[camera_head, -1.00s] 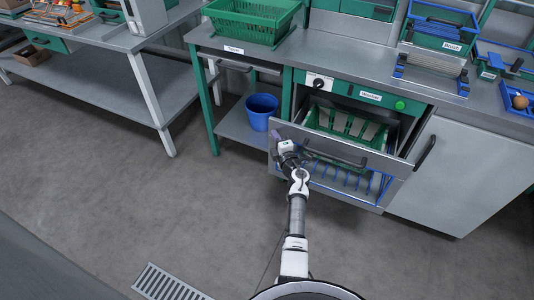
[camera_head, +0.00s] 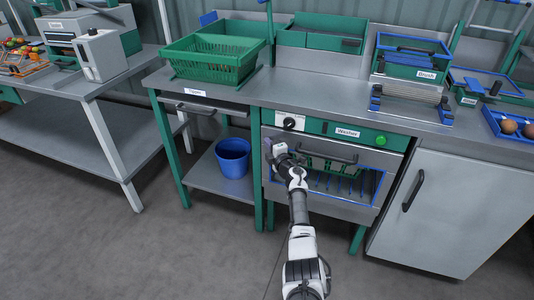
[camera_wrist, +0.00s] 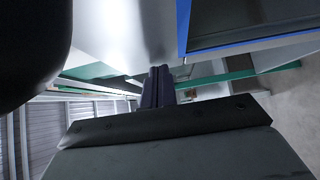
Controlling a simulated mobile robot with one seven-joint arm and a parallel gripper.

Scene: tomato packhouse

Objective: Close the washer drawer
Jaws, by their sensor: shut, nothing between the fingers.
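The washer (camera_head: 347,132) is built into the bench under a green panel with a black knob and a lit green button. Its grey drawer front (camera_head: 375,158) with a dark bar handle (camera_head: 325,154) now stands close under the panel. I cannot tell whether it is fully flush. Green basket parts (camera_head: 340,168) show around the handle and the blue-edged opening below. My gripper (camera_head: 268,148) is at the left end of the drawer front, apart from the handle. In the wrist view its dark fingers (camera_wrist: 158,86) are together and empty; contact with the drawer front cannot be made out.
A blue bucket (camera_head: 233,158) stands on the low shelf left of the washer. A grey cupboard door (camera_head: 450,205) with a dark handle is at the right. A green crate (camera_head: 212,60) and brush unit (camera_head: 412,75) stand on the worktop. The floor in front is clear.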

